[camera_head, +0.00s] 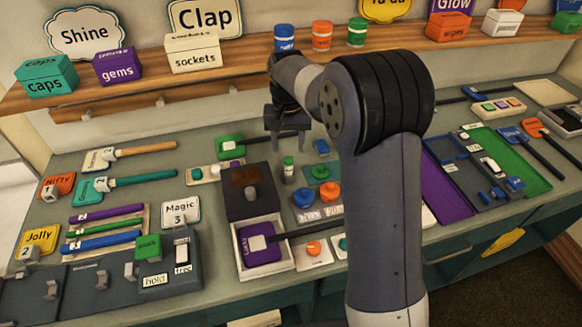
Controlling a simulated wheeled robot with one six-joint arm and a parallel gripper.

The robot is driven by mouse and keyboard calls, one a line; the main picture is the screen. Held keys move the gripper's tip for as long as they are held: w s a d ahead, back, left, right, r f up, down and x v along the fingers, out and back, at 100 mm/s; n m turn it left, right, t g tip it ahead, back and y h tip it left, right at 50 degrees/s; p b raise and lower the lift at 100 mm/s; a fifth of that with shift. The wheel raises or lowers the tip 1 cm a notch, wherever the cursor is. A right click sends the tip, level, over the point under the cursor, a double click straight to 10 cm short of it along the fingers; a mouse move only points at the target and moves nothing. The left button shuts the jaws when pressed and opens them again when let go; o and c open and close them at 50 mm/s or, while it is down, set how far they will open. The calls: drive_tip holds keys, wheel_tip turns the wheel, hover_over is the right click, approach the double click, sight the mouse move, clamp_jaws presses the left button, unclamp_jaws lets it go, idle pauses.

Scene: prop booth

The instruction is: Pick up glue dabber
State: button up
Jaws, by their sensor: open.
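My gripper (287,139) hangs above the back middle of the bench with its two fingers pointing down and apart, with nothing seen between them. My arm hides part of the bench to the right of the middle.
A dark box with a knob (248,190) stands left of the bottle. Blue (303,197) and orange (329,190) knobs sit in front. A green block (230,144) lies left of my gripper. The shelf (130,88) with boxes and signs runs behind.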

sight(288, 160)
wheel_tip(288, 160, down, 3)
drive_tip(key=shift+r, duration=0.1)
drive_tip(key=f, duration=0.1)
drive_tip(key=f+p, duration=0.1)
drive_tip(key=f, duration=0.3)
drive_tip(key=shift+s+f, duration=0.15)
drive_tip(key=shift+s, duration=0.15)
clamp_jaws()
